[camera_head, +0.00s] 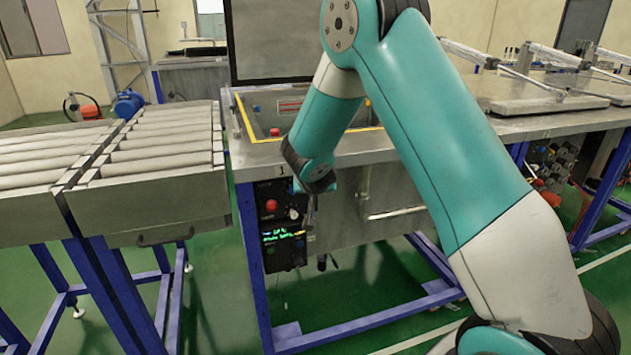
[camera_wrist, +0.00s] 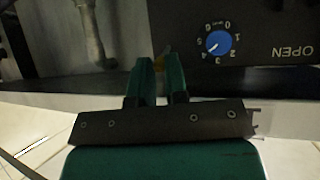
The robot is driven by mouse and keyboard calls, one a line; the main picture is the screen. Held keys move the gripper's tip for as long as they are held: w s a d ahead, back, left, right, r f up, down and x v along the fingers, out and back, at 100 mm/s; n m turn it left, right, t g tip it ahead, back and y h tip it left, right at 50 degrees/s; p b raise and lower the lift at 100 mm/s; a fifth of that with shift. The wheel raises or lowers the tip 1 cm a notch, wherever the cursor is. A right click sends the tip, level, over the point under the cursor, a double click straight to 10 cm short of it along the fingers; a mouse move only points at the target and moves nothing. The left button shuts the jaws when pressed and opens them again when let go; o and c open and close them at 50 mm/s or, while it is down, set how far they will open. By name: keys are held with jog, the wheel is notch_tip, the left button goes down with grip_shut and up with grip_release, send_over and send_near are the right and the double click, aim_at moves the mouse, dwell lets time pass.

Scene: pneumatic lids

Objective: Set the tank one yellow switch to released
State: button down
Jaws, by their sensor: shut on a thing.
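The tank one control panel (camera_head: 277,225) is a dark plate on the left front of the steel tank (camera_head: 350,180), under the mark "1". My gripper (camera_wrist: 157,80) is at this panel, its two green fingers pointing at it. In the head view my arm's end covers the panel's right side.
A blue numbered dial (camera_wrist: 215,43) sits right beside the fingers, with the word OPEN printed near it. A red button (camera_head: 271,205) and green display (camera_head: 283,235) are on the panel. A roller conveyor (camera_head: 150,150) stands close on the left.

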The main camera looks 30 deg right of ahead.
jog(key=c, duration=1.1)
grip_release()
jog(key=shift+c, duration=0.2)
jog(key=shift+r, duration=0.1)
jog(key=v, duration=1.7)
jog(key=shift+s+b, duration=0.15)
jog(key=shift+b, duration=0.25)
jog(key=s+a+r+n+g+y+p, duration=0.3)
jog(key=s+a+n, duration=0.1)
jog(key=s+a, duration=0.2)
jog(key=s+a+r+n+g+y+p, duration=0.3)
jog(key=s+a+r+n, duration=0.1)
jog(key=s, duration=0.5)
jog(key=s+a+r+n+g+y+p, duration=0.3)
jog(key=s+a+r+n+y, duration=0.1)
jog(key=s+a, duration=0.4)
jog(key=shift+s+n, duration=0.25)
jog(key=shift+n, duration=0.45)
